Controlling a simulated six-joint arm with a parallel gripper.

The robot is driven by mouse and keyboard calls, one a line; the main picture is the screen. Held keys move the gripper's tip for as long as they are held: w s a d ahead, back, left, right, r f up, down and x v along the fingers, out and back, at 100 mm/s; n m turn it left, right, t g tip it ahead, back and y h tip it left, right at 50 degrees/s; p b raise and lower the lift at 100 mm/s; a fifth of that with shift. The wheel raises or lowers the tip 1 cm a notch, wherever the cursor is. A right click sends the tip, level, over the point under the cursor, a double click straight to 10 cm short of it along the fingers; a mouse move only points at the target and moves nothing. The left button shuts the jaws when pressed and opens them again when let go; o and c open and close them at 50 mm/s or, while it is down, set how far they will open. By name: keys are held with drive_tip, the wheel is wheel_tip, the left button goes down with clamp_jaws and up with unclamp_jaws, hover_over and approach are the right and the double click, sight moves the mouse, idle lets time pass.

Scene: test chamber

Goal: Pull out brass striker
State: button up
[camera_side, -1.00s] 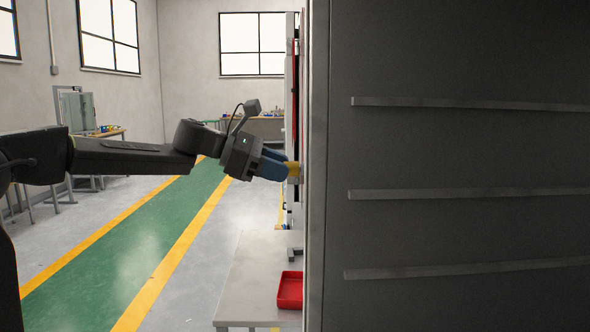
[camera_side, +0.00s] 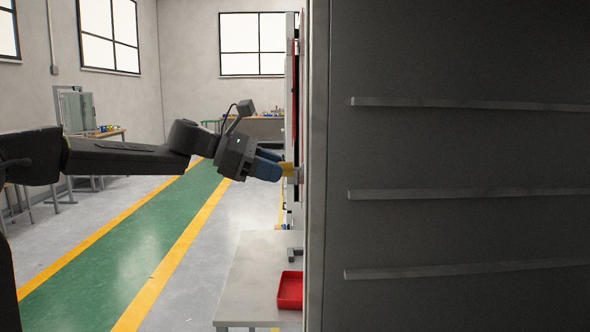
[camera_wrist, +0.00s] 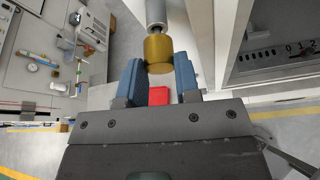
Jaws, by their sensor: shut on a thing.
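The brass striker (camera_wrist: 159,50) is a short golden cylinder on the end of a silver rod (camera_wrist: 155,12) in the wrist view. In the side view the striker (camera_side: 287,169) shows as a yellow piece beside the front edge of the dark cabinet. My gripper (camera_side: 273,164) comes from the left and is shut on the striker. In the wrist view its two blue fingers (camera_wrist: 159,68) lie on either side of the striker's near end. Where the rod enters the equipment is hidden in the side view.
The dark cabinet (camera_side: 450,145) fills the right of the side view. A red tray (camera_side: 290,290) sits below on a pale table (camera_side: 250,285); the tray also shows between the fingers in the wrist view (camera_wrist: 158,96). Free space lies to the left.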

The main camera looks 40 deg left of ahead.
drive_tip(key=shift+s+a, duration=0.1)
drive_tip(key=shift+s+a, duration=1.15)
drive_tip(key=shift+s, duration=0.05)
drive_tip(key=shift+s+a, duration=1.05)
